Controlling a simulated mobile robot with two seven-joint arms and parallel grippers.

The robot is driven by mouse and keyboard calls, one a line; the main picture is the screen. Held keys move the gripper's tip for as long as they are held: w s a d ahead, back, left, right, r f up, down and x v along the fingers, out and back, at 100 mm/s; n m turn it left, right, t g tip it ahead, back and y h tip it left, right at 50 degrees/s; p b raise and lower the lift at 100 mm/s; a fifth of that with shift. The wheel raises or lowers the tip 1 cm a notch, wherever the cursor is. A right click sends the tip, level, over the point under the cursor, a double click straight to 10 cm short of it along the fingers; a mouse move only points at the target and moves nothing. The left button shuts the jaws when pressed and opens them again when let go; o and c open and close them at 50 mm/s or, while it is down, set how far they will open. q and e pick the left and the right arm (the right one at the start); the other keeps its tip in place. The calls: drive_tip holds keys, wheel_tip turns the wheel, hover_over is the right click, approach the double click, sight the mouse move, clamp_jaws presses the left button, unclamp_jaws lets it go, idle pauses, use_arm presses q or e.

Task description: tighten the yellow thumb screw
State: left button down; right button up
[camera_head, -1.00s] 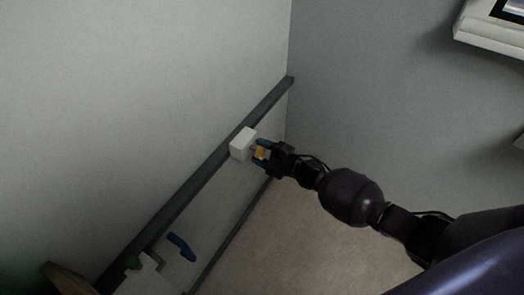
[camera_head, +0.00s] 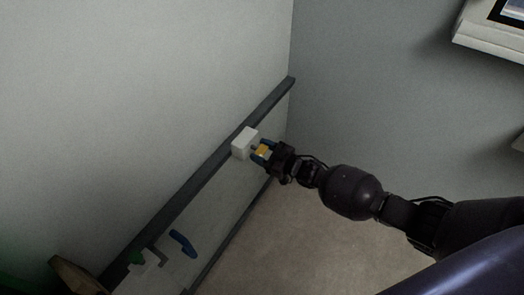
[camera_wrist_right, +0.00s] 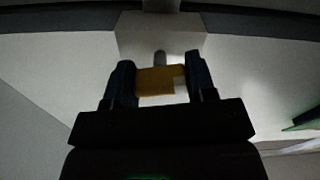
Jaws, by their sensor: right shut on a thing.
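The yellow thumb screw (camera_head: 262,151) sticks out of a white block (camera_head: 244,142) on a dark rail. My right gripper (camera_head: 264,151) comes in from the right and is shut on the thumb screw. In the right wrist view the yellow head (camera_wrist_right: 158,81) sits between the two blue fingers (camera_wrist_right: 160,83), with a pale patch at its right side. A grey shaft (camera_wrist_right: 160,58) runs from the head to the white block (camera_wrist_right: 160,35). My left gripper is not in view.
The dark rail (camera_head: 195,185) runs diagonally along the wall. A white-framed screen (camera_head: 490,35) hangs at the upper right. Bare floor (camera_head: 300,235) lies below my right arm.

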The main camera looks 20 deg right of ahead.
drive_tip(key=shift+m, duration=0.6)
drive_tip(key=o, duration=0.9)
drive_tip(key=shift+o, duration=0.2)
drive_tip(key=shift+s+d, duration=0.35)
drive_tip(key=shift+s, duration=0.05)
drive_tip(key=p+v, duration=0.1)
drive_tip(key=v, duration=0.8)
drive_tip(key=shift+s+d+p, duration=0.25)
drive_tip(key=shift+s+p, duration=0.1)
